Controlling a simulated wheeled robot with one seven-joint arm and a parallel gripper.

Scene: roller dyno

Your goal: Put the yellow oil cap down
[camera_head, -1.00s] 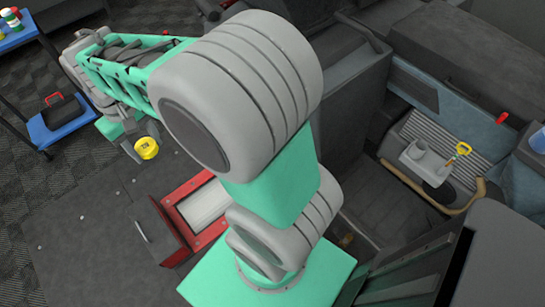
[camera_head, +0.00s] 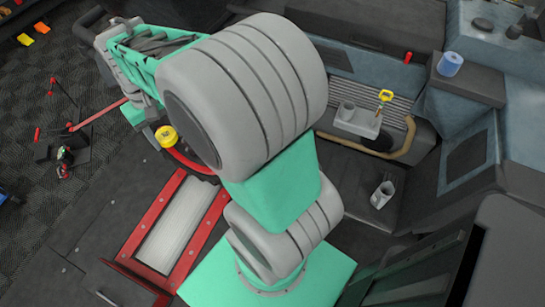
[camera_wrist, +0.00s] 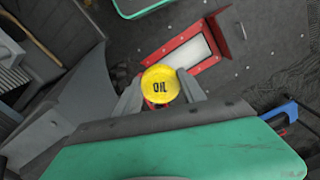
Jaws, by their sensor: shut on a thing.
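The yellow oil cap (camera_wrist: 160,84) has "OIL" in dark letters on its top, which faces the wrist camera. My gripper (camera_wrist: 160,96) is shut on it, with one grey finger at each side. In the head view the cap (camera_head: 166,136) shows at the end of my arm, left of the large grey joint, and my fingers are mostly hidden there. The cap looks held in the air, with dark floor and a red frame behind it. How high it is cannot be told.
A red frame around a pale roller (camera_head: 172,236) lies in the floor. At right are a grey holder (camera_head: 357,122) with a yellow-handled piece (camera_head: 385,96), a blue roll (camera_head: 450,63) and a grey cup (camera_head: 382,194). A dark tray (camera_head: 88,150) with small items lies at left.

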